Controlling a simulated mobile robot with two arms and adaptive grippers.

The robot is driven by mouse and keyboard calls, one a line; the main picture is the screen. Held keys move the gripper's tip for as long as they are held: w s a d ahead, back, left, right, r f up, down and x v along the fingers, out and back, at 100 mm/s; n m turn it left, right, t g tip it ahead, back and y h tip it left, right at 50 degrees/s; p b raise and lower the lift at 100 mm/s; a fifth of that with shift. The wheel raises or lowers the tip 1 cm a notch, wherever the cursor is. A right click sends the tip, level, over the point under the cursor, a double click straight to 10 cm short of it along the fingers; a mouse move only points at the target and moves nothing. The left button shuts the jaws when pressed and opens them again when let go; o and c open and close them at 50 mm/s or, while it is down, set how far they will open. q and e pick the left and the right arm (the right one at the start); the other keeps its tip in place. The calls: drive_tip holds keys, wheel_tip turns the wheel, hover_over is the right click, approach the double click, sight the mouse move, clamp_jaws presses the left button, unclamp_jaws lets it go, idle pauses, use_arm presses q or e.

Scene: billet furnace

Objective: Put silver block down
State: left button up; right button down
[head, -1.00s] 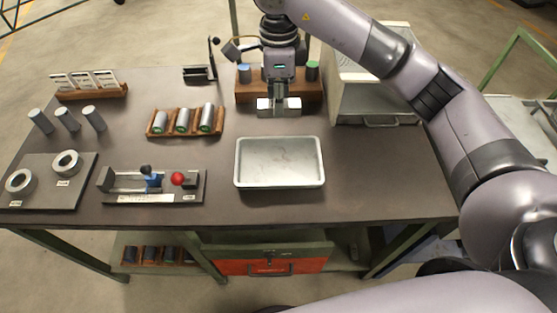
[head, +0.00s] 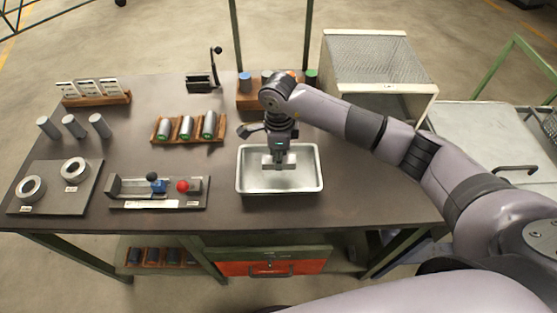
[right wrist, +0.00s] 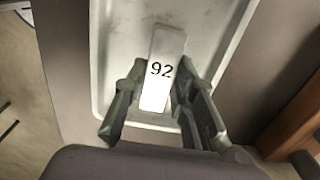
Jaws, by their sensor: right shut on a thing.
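The silver block (right wrist: 165,45) is pale and long, with "92" on its upper face in the right wrist view. My right gripper (right wrist: 160,100) is shut on it, one finger on each side. In the head view the right gripper (head: 279,157) points down over the shallow metal tray (head: 255,189), inside its rim outline. The tray also shows behind the block in the right wrist view (right wrist: 105,50). Whether the block touches the tray floor is hard to tell. My left gripper is not in view.
A rack with several cylinders (head: 188,142) stands left of the tray. A clamp fixture with a red knob (head: 183,186) and a plate with two rings (head: 55,187) lie farther left. A wooden block with coloured cylinders (head: 250,101) stands behind. A mesh-topped box (head: 365,65) is at back right.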

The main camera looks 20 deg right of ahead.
wheel_tip(320, 180, down, 2)
drive_tip(key=shift+f, duration=0.4)
drive_tip(key=c, duration=1.3)
unclamp_jaws()
drive_tip(key=shift+r+p, duration=0.25)
drive_tip(key=shift+p, duration=0.1)
wheel_tip(320, 180, up, 10)
drive_tip(key=b, duration=0.4)
drive_tip(key=shift+r, duration=0.85)
